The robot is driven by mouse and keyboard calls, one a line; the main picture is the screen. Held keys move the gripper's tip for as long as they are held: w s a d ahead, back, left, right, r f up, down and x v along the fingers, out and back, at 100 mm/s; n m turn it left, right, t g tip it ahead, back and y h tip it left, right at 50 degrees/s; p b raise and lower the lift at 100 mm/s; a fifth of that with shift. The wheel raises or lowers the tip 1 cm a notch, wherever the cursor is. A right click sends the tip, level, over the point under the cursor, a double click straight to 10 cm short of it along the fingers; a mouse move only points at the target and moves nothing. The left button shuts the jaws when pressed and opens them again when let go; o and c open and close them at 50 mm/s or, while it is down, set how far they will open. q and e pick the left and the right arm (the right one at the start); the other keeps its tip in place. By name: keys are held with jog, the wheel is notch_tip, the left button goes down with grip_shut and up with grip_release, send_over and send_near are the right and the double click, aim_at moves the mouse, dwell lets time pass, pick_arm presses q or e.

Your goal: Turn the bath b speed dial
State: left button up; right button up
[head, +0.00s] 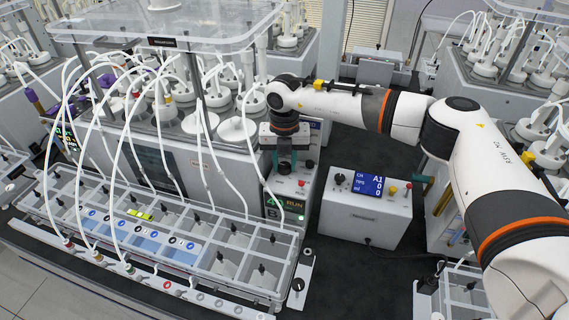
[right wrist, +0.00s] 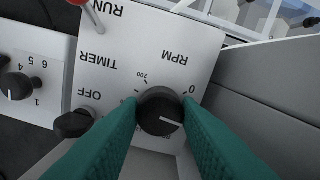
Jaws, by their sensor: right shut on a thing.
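The speed dial (right wrist: 158,114) is a round black knob with a white pointer line on a light panel (right wrist: 150,35) marked RPM in the right wrist view. My left gripper is not in view.
A black OFF/TIMER/RUN selector knob (right wrist: 73,124) sits close beside the dial. A red-tipped toggle (right wrist: 80,3) is near RUN. A lit green display (head: 284,203) is below the gripper. A white box with a blue screen (head: 367,185) stands to the right.

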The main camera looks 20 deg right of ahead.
aim_at(284, 165)
jog(key=m+b, duration=0.2)
jog(key=m, duration=0.2)
jog(key=shift+f+m+b, duration=0.1)
jog(key=shift+m+b, duration=0.2)
jog(key=m+b, duration=0.2)
jog(key=m, duration=0.2)
jog(key=shift+m, duration=0.3)
jog(key=shift+r, duration=0.2)
jog(key=o, duration=1)
jog(key=shift+c, duration=0.2)
notch_tip(284, 165, up, 12)
jog(key=b, duration=0.3)
jog(key=shift+b, duration=0.35)
